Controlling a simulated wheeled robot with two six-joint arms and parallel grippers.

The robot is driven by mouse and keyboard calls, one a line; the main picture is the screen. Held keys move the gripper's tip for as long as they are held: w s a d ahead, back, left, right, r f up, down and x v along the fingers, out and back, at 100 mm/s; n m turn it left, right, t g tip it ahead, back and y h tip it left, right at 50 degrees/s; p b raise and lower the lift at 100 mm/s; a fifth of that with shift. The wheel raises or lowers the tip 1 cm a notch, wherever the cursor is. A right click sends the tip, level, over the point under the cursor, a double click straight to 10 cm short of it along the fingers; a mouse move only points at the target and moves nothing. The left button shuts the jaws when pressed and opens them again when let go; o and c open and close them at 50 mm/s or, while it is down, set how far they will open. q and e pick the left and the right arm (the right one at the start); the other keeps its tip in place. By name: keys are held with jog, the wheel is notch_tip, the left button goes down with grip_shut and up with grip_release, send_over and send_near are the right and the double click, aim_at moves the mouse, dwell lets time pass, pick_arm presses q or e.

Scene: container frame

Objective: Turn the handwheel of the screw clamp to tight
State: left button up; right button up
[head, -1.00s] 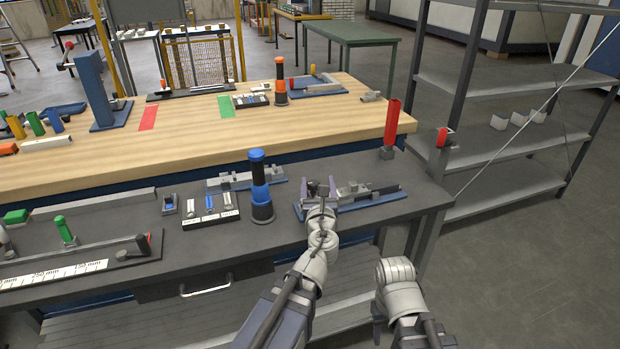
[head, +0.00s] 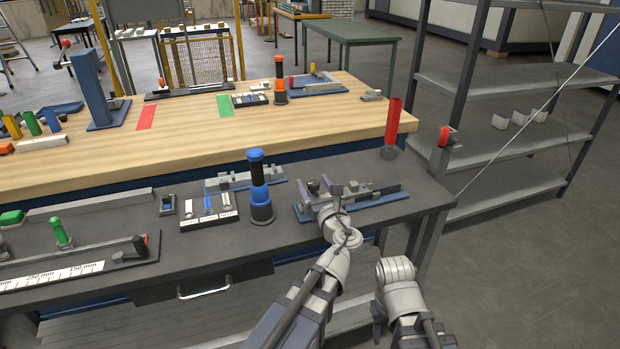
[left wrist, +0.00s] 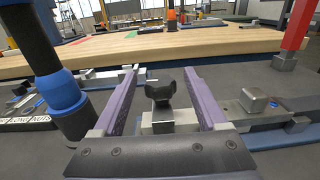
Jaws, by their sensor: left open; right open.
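The screw clamp stands on a blue base plate (head: 378,203) near the right end of the dark bench. Its handwheel, a small black lobed knob (left wrist: 160,88), sits on a light metal block (left wrist: 172,120) in the left wrist view. My left gripper (head: 326,187) is open at the clamp. Its two purple fingers (left wrist: 160,100) stand on either side of the knob, with a visible gap on both sides. In the head view the fingers and wrist partly cover the handwheel. My right arm is low at the front right, and its gripper cannot be made out.
A black and blue cylinder (head: 260,190) stands close left of the clamp; it is large in the left wrist view (left wrist: 55,85). A red post (head: 392,122) stands behind right. A labelled parts tray (head: 208,216) lies further left. A wooden-topped table (head: 180,132) is behind.

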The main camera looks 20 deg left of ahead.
aim_at(311, 180)
pick_arm(q)
jog(key=shift+x, duration=1.7)
jog(key=shift+c, duration=0.3)
grip_shut()
